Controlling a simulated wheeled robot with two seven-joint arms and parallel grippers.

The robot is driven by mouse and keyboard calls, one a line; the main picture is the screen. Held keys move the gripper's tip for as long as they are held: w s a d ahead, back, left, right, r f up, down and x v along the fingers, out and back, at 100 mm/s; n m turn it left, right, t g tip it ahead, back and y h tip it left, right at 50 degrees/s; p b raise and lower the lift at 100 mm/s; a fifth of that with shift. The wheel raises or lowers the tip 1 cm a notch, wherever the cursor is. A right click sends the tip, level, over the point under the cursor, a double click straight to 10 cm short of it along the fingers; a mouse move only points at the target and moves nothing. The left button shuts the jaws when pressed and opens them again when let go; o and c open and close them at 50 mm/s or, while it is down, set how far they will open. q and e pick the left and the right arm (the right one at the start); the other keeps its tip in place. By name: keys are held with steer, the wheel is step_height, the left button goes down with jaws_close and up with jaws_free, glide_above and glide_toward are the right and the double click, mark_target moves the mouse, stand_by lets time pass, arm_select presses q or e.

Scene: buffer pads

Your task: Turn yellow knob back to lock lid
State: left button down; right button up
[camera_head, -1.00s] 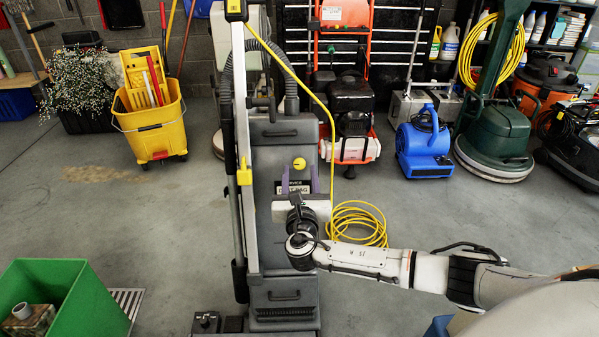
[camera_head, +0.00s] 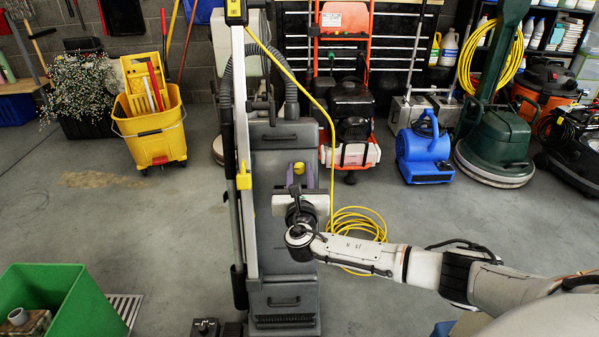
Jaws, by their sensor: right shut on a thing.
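The grey upright vacuum (camera_head: 285,254) stands in the middle, with the yellow knob (camera_head: 299,168) on the upper front of its body, at the lid. My right gripper (camera_head: 298,172) comes up from below with its purple fingers on either side of the knob. It is shut on the knob. The gripper body and wrist cover the label below the knob and part of the vacuum's front. The knob's exact angle is hard to tell. My left gripper is out of view.
A green bin (camera_head: 75,305) is at lower left. A yellow mop bucket (camera_head: 152,130) and a blue blower (camera_head: 424,156) stand farther back.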

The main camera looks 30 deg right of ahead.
steer(key=shift+m, duration=0.4)
steer(key=m, duration=0.2)
steer(key=m+g+h, duration=0.1)
steer(key=m, duration=0.1)
steer(key=shift+a+f+m+g+h, duration=0.1)
steer(key=shift+a+m+g+h, duration=0.05)
steer(key=shift+m+g+h, duration=0.15)
steer(key=m+g, duration=0.1)
steer(key=m, duration=0.4)
steer(key=shift+m+g+h, duration=0.3)
steer(key=shift+g, duration=0.1)
steer(key=m, duration=0.1)
steer(key=m+g, duration=0.1)
steer(key=m, duration=0.1)
steer(key=m+g+p, duration=0.1)
steer(key=shift+w+a+r+m, duration=0.1)
steer(key=shift+r+m, duration=0.15)
steer(key=shift+m, duration=0.15)
steer(key=m, duration=0.3)
steer(key=shift+g+p, duration=0.4)
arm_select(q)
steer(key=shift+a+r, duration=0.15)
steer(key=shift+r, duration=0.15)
arm_select(e)
steer(key=shift+m+y, duration=0.4)
steer(key=shift+m, duration=0.4)
arm_select(q)
steer(key=shift+p, duration=0.3)
arm_select(e)
steer(key=o, duration=1)
